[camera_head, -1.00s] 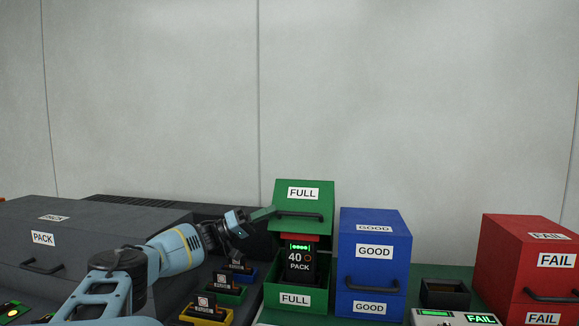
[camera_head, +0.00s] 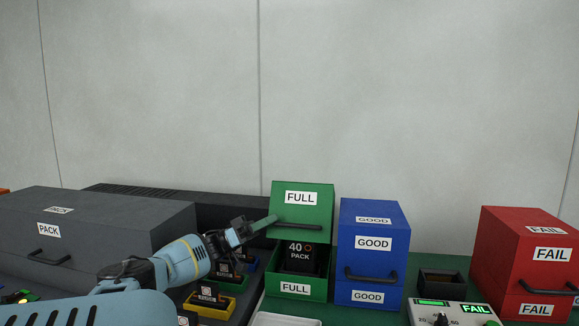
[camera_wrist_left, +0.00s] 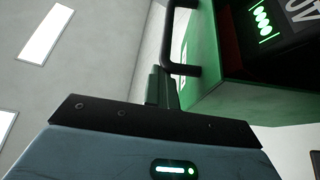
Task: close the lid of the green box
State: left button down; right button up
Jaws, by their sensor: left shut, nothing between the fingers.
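The green box (camera_head: 314,285) stands near the middle of the bench, labelled FULL. Its lid (camera_head: 318,204), also labelled FULL, is partly raised, and a dark pack (camera_head: 301,258) shows in the gap under it. The lid carries a dark bar handle (camera_head: 297,226). My left gripper (camera_head: 270,221) is shut and empty, with its fingertips at the left end of the handle. In the left wrist view the fingers (camera_wrist_left: 161,88) lie close to the handle (camera_wrist_left: 168,45); whether they touch it is unclear. My right gripper is not in view.
A blue box (camera_head: 347,262) labelled GOOD stands close to the right of the green box. A red FAIL box (camera_head: 500,260), a small dark tray (camera_head: 440,284) and a tester (camera_head: 455,312) are further right. A grey PACK case (camera_head: 105,225) and coloured fuse holders (camera_head: 212,307) are left.

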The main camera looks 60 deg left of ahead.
pick_arm(q)
jog(key=shift+s+d+f+p, duration=0.25)
jog(key=shift+f+p, duration=0.1)
jog(key=shift+f, duration=0.1)
jog(key=shift+s+d+f+p, duration=0.2)
jog(key=shift+d+f+p, duration=0.1)
jog(key=shift+f, duration=0.15)
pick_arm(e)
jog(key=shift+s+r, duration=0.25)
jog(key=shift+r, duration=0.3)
pick_arm(q)
jog(key=shift+r, duration=0.1)
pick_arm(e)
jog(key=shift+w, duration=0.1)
